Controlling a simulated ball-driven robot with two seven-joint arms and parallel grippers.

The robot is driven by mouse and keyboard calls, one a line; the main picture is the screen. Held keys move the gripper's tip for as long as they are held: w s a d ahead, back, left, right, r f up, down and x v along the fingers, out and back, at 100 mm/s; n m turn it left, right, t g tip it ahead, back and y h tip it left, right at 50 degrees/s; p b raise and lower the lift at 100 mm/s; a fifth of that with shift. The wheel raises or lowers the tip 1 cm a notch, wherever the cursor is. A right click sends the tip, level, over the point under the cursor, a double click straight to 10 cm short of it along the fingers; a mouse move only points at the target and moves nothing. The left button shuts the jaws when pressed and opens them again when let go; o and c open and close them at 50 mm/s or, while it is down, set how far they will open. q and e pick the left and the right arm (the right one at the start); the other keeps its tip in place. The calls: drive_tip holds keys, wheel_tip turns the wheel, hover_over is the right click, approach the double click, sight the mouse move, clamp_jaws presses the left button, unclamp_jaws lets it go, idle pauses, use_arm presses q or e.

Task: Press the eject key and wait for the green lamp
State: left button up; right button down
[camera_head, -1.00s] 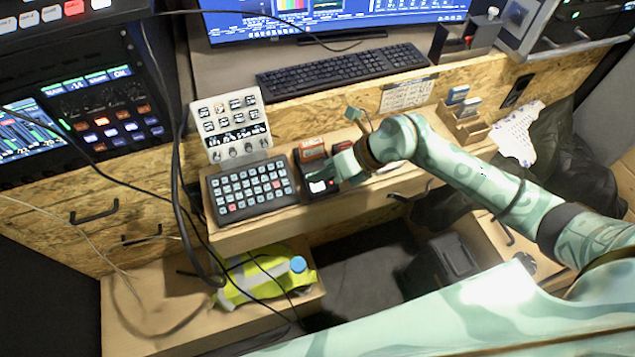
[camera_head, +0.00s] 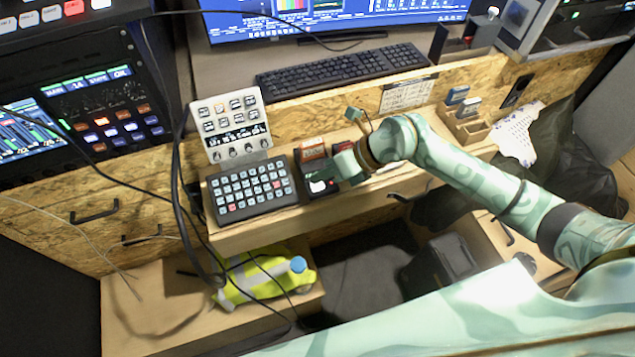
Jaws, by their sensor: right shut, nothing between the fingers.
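A small black device (camera_head: 331,191) sits on the wooden shelf, just right of the keypad. It has a white patch on its top. My right gripper (camera_head: 325,176) reaches in from the right and is shut, with its tips at the top of this device. I cannot tell whether they touch it. The gripper covers part of the device's top, so the eject key cannot be made out. A green patch shows at the fingertips; I cannot tell whether it is a lit lamp or the gripper's own colour. My left gripper is not in view.
A keypad (camera_head: 250,190) and an upright white button panel (camera_head: 231,124) stand left of the device. A red-brown item (camera_head: 312,150) stands behind it. A black keyboard (camera_head: 340,72) lies farther back. Cables hang at the left. A yellow vest (camera_head: 265,278) lies below the shelf.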

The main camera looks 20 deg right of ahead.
sight(323, 186)
drive_tip(key=shift+f, duration=0.15)
drive_tip(key=shift+f, duration=0.25)
drive_tip(key=shift+f, duration=0.4)
idle(0.5)
drive_tip(key=shift+r, duration=0.15)
drive_tip(key=shift+r+p, duration=0.65)
drive_tip(key=shift+r, duration=0.05)
drive_tip(key=shift+r, duration=0.1)
wheel_tip(323, 186, up, 5)
drive_tip(key=p, duration=0.4)
drive_tip(key=shift+p, duration=0.3)
